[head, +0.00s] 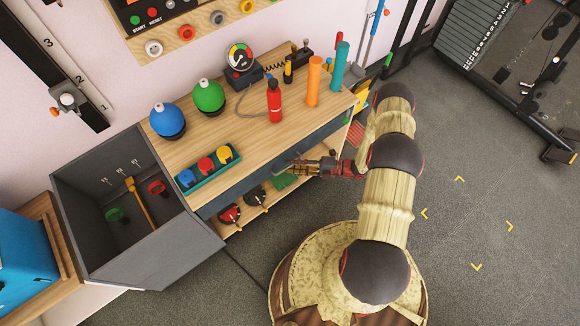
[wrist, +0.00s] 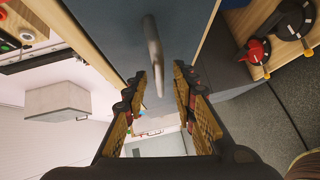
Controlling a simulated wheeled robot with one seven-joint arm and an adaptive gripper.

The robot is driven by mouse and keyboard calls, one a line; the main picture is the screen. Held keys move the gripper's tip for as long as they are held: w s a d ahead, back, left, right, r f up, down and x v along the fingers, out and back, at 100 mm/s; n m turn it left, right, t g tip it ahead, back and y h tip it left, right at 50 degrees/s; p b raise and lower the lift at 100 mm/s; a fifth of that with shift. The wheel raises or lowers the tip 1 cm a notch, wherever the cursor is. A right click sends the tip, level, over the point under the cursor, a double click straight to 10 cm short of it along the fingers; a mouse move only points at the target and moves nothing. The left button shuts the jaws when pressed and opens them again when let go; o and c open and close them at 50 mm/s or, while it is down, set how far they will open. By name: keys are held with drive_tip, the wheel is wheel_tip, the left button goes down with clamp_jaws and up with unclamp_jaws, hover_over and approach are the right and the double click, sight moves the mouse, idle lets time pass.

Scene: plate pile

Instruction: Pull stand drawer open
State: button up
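The stand (head: 232,130) has a light wooden top and a dark blue drawer front (head: 322,132) below it. The drawer looks flush under the top, though my gripper hides part of it. In the wrist view the drawer front (wrist: 190,22) fills the top middle, and its grey metal bar handle (wrist: 153,48) sticks out towards my fingers. My gripper (head: 286,167) is at the drawer front in the head view. In the wrist view my gripper (wrist: 158,78) is open, with the handle lying between the two fingers, nearer the left one. I cannot tell whether either finger touches it.
On the stand's top are a red bottle (head: 274,102), blue ball (head: 166,119), green ball (head: 208,96) and orange cylinder (head: 313,82). A lower shelf holds red and black tools (head: 230,213). A grey open box (head: 120,205) stands left. Floor (head: 465,200) at right is clear.

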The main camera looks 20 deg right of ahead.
drive_tip(key=shift+x, duration=0.85)
drive_tip(key=c, duration=0.3)
drive_tip(key=c, duration=0.4)
clamp_jaws()
